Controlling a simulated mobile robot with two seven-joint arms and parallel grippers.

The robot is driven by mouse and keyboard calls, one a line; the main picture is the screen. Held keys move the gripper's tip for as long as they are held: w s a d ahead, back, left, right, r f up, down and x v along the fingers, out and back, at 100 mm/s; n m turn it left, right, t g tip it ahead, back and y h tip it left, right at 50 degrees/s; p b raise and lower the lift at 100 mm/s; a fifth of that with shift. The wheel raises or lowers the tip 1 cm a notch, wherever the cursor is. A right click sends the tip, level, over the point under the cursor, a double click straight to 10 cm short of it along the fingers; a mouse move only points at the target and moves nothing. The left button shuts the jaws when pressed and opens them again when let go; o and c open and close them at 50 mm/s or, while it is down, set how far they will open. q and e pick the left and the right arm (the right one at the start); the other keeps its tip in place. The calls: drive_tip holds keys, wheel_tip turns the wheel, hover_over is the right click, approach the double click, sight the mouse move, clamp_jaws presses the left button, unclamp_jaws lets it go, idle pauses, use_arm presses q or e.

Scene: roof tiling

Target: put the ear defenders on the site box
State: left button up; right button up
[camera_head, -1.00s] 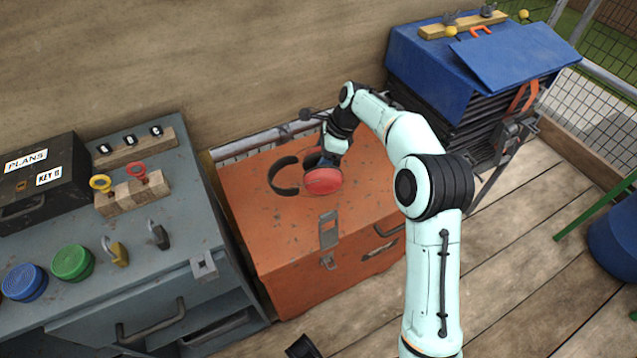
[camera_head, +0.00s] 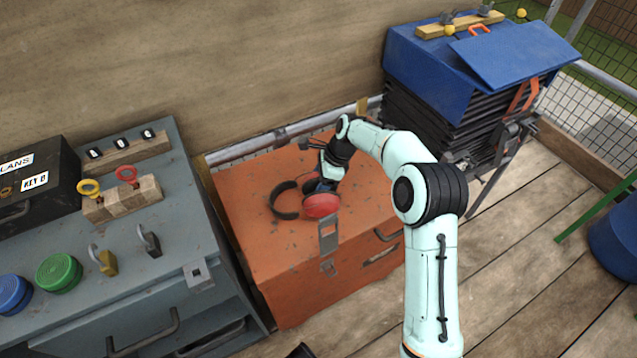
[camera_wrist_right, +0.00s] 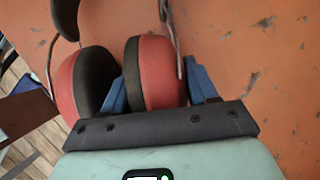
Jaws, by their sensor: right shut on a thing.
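The ear defenders (camera_head: 321,205), red cups with a black headband, are at the top of the orange site box (camera_head: 258,237). They also show in the right wrist view (camera_wrist_right: 157,72), with the orange lid (camera_wrist_right: 262,65) behind them. My right gripper (camera_head: 322,187) is over the box, its blue fingers (camera_wrist_right: 160,88) on either side of one red cup and shut on it. Whether the ear defenders rest on the lid or hang just above it I cannot tell. My left gripper is not in view.
A grey workbench (camera_head: 130,240) stands left of the box, with padlocks, green and blue round lids and a black case (camera_head: 35,190). A blue-covered stack (camera_head: 480,60) stands at the back right. Plank floor (camera_head: 520,260) is clear at the right.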

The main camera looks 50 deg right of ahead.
drive_tip(key=o, duration=1.3)
drive_tip(key=shift+f, duration=0.1)
drive_tip(key=shift+r, duration=0.2)
drive_tip(key=p+v, duration=0.1)
drive_tip(key=v, duration=0.3)
drive_tip(key=shift+d+r, duration=0.1)
drive_tip(key=shift+r, duration=0.2)
drive_tip(key=p+v, duration=0.2)
drive_tip(key=v, duration=0.4)
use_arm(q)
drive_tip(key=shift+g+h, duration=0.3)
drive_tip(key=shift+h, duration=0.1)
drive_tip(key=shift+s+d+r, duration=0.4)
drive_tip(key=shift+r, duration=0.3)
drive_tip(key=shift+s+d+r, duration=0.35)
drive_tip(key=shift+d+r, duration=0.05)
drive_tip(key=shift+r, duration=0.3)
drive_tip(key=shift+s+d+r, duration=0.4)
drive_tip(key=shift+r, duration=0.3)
use_arm(e)
drive_tip(key=shift+s+d+r, duration=0.2)
drive_tip(key=shift+d+r, duration=0.05)
drive_tip(key=shift+r, duration=0.3)
